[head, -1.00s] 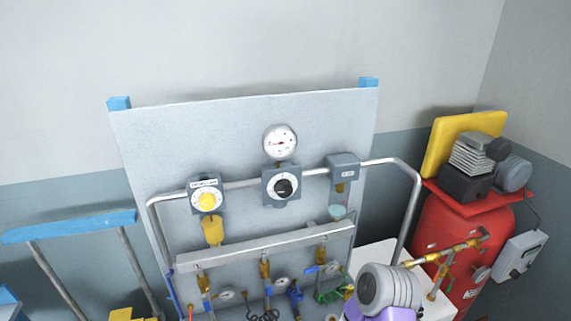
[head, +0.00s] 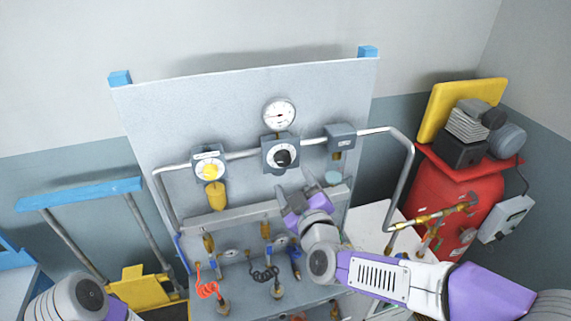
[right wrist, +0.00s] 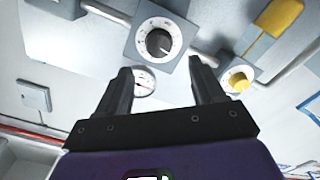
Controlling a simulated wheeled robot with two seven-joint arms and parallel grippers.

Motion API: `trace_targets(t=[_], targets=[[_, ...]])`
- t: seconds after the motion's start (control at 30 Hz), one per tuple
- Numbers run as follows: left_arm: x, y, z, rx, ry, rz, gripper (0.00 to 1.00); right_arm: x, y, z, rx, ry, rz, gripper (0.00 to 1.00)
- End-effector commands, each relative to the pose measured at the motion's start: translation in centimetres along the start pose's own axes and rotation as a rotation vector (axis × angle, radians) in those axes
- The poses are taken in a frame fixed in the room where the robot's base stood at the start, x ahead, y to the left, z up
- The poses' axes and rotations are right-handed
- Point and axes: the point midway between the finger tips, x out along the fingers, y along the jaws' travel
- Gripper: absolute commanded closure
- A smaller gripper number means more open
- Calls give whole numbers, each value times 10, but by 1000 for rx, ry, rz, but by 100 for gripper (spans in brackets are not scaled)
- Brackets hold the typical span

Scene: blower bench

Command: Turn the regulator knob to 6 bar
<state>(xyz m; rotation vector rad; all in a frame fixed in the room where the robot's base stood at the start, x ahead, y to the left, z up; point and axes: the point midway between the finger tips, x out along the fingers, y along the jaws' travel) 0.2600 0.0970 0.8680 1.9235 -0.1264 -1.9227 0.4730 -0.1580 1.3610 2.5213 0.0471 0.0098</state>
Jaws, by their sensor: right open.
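The regulator is a grey square block with a round black knob (head: 282,157) on a white dial, at the middle of the upright panel. The knob also shows in the right wrist view (right wrist: 159,43), at the top between the fingertips. A round white gauge (head: 279,114) sits just above it in the head view; its marks are too small to read. My right gripper (head: 298,188) is open and empty, in front of the panel, below and right of the knob and apart from it. My left gripper is out of view; only part of my left arm shows at bottom left.
A yellow knob (head: 209,171) on another grey block, with a yellow bowl below, is left of the regulator. A grey box (head: 341,138) is on the right, joined by silver pipe. A rail with fittings and hoses lies below. A red tank (head: 458,205) stands at right.

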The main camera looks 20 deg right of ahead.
Motion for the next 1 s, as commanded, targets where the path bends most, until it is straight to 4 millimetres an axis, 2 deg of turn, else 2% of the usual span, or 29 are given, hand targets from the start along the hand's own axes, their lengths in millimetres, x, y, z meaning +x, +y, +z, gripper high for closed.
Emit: trace_targets(t=[0.5, 0.67, 0.9, 1.0], targets=[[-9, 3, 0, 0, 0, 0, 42, 65, 2, -2, -5, 2, 5, 32], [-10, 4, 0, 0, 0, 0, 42, 73, 2, -2, -4, 3, 4, 32], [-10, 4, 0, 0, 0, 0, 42, 73, 2, -1, -4, 3, 4, 32], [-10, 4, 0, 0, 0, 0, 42, 73, 2, -1, -4, 3, 4, 46]])
